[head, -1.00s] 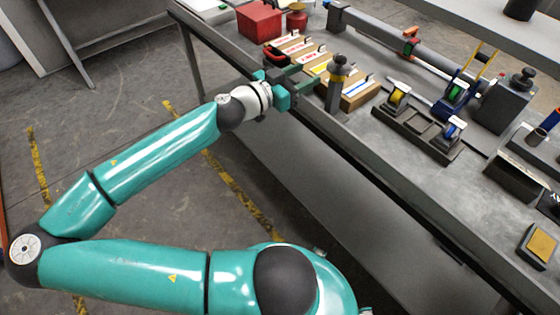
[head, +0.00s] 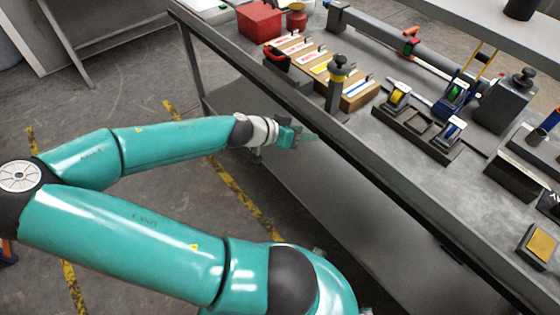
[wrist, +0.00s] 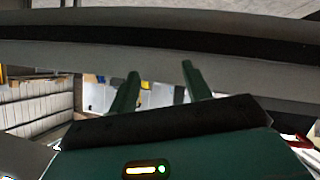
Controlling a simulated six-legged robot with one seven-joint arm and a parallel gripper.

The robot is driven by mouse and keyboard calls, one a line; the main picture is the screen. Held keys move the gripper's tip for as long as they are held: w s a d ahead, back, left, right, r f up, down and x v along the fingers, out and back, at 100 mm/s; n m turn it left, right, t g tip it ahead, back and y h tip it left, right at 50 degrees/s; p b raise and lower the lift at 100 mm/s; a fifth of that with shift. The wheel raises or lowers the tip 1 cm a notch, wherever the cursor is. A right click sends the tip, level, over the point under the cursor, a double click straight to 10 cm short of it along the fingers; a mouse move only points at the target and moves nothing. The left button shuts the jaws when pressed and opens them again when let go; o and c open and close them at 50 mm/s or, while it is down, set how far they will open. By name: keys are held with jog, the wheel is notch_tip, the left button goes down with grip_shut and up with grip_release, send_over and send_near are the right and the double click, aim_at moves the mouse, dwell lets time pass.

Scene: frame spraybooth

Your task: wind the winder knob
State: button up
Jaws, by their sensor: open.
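A round black knob (head: 524,75) sits on top of a dark grey box (head: 502,104) at the right of the bench in the head view; I take it for the winder knob, though no label shows. A second dark knob (head: 338,62) with a yellow band tops a post near the bench's front edge. My gripper (head: 303,138) is open and empty, beside and apparently below the bench's front edge, well left of the box. In the wrist view its two green fingers (wrist: 160,69) stand apart with nothing between them. The winder knob is not recognisable there.
On the bench (head: 385,165) stand a rack with small spools (head: 418,131), a wooden holder with coloured labels (head: 358,97), a red bin (head: 259,21) and a long grey tube (head: 383,35). The bench's front edge lies close to my gripper. The floor on the left is open.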

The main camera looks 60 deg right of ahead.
jog(key=w+a+f+n+t+y, duration=0.1)
jog(key=w+a+f+n+y, duration=0.1)
jog(key=a+f, duration=0.4)
jog(key=shift+w+a+f+n+t+y, duration=0.3)
jog(key=shift+w+f+y, duration=0.3)
jog(key=shift+f+y, duration=0.25)
jog(key=shift+o, duration=0.2)
jog(key=shift+d, duration=0.1)
jog(key=n+g+h, duration=0.3)
jog(key=n+g, duration=0.7)
jog(key=n, duration=1.5)
send_near(341, 58)
jog(key=x, duration=1)
jog(key=shift+d, duration=0.1)
